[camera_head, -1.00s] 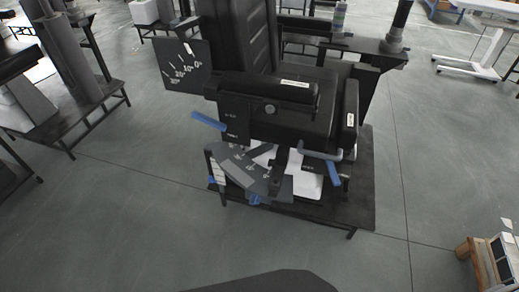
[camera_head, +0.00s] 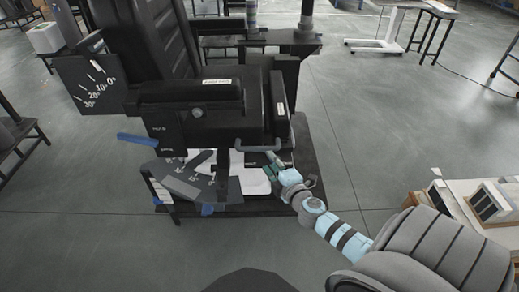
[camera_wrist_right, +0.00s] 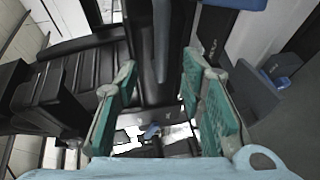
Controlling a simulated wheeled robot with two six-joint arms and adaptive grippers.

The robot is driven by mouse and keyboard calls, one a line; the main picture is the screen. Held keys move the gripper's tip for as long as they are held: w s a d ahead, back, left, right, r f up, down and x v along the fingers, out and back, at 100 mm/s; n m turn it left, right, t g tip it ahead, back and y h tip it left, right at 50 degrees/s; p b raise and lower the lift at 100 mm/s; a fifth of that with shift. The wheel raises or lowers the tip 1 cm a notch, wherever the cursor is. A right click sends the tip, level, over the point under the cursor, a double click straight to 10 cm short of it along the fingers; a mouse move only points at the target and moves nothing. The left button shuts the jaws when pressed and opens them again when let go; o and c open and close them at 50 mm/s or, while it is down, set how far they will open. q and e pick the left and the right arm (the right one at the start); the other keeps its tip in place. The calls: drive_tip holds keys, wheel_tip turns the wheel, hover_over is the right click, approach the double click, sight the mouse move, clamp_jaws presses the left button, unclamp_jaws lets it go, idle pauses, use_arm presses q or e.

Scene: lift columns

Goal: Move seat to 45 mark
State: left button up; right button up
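The black seat (camera_head: 150,45) stands on a dark low table, its backrest leaning back. A dark dial plate (camera_head: 90,85) with white marks from 0 to 30 sits at its left side. A lower dark scale plate (camera_head: 182,183) with white marks is under the seat; its numbers are too small to read. A grey bar handle (camera_head: 258,149) sticks out under the seat's front right. My right gripper (camera_head: 272,168) is just below this handle. In the right wrist view, my gripper (camera_wrist_right: 165,108) is open, its green pads apart, with a grey lever (camera_wrist_right: 160,40) ahead between them.
A blue lever (camera_head: 137,139) sticks out at the seat's left. The dark table (camera_head: 305,150) reaches right of the seat. A wooden box with pale panels (camera_head: 490,203) stands at the right beside my arm. The floor in front is clear.

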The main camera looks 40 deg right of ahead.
sight(259, 149)
drive_tip(key=b+x, duration=0.1)
drive_tip(key=x, duration=0.8)
drive_tip(key=shift+w+d+f, duration=0.15)
drive_tip(key=shift+w, duration=0.2)
clamp_jaws()
